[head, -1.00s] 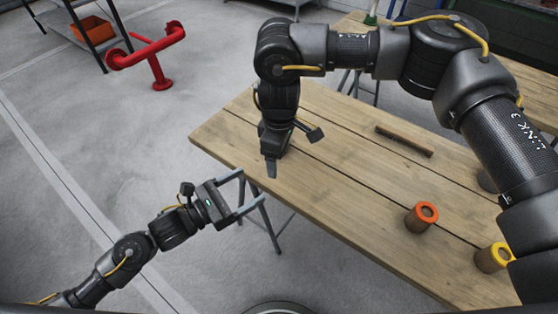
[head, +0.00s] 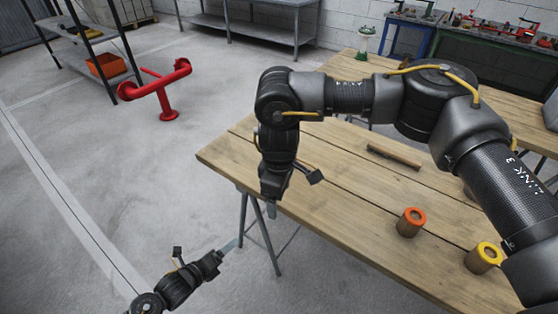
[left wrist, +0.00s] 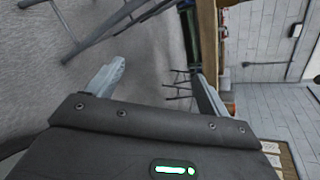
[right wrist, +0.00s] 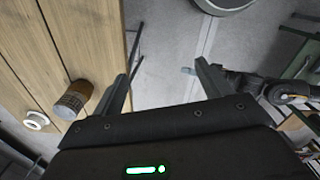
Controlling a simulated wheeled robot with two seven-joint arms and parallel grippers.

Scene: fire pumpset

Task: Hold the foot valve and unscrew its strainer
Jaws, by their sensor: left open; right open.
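The near wooden table (head: 330,215) bears a brown bar (head: 394,157), an orange-topped cylinder (head: 411,222) and a yellow-topped cylinder (head: 484,258). A red pipe stand (head: 160,90) is on the floor. Shelving (head: 95,55) stands behind it. The floor at left is clear.

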